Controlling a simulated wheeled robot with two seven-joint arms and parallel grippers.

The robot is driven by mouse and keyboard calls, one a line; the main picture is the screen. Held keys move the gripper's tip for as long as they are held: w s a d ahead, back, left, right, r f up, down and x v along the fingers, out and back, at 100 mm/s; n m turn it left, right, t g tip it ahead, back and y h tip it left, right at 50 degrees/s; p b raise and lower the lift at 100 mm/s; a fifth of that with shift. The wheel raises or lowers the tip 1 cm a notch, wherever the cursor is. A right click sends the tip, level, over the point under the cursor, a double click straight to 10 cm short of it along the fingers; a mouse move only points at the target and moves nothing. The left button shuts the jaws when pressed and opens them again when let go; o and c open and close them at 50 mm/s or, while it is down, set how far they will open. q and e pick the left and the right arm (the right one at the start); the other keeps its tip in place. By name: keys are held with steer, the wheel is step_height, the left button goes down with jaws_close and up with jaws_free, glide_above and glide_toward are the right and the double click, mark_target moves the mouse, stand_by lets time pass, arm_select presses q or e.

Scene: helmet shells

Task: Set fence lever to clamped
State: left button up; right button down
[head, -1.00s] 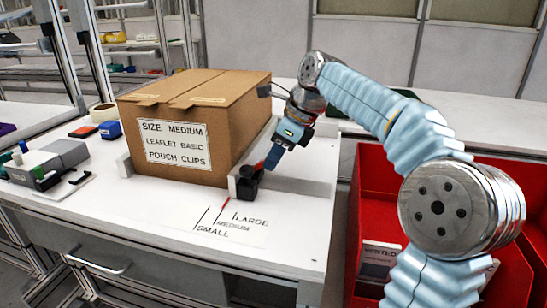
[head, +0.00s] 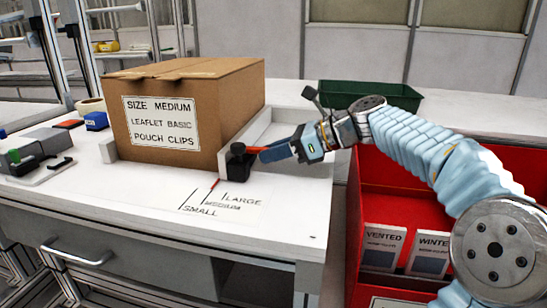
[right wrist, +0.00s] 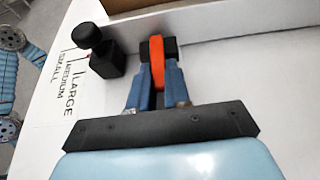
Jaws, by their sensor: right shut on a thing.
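The fence lever (head: 255,150) is orange-red and sticks out to the right from the black clamp block (head: 238,168) at the front end of the white fence (head: 268,124). In the right wrist view the orange lever (right wrist: 157,62) stands between two blue fingers. My right gripper (head: 270,153) is shut on the lever, reaching it from the right; it also shows in the right wrist view (right wrist: 157,82). The black block with its round knob (right wrist: 88,36) is left of the fingers there. My left gripper is out of view.
A cardboard box (head: 215,105) labelled size medium stands against the fence's left side. A printed size scale (head: 213,203) lies in front, with a red pointer near its middle mark. Red bins (head: 375,180) stand at right, a green tray (head: 365,92) behind my arm.

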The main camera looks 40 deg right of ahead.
steer(key=shift+f, duration=0.1)
stand_by(0.5)
steer(key=c, duration=1.1)
jaws_free()
steer(key=p+v, duration=0.2)
steer(key=v, duration=1.1)
steer(key=shift+d+f, duration=0.1)
steer(key=shift+f, duration=0.1)
steer(key=shift+s+d+r, duration=0.1)
steer(key=shift+s+d, duration=0.15)
steer(key=shift+s, duration=0.1)
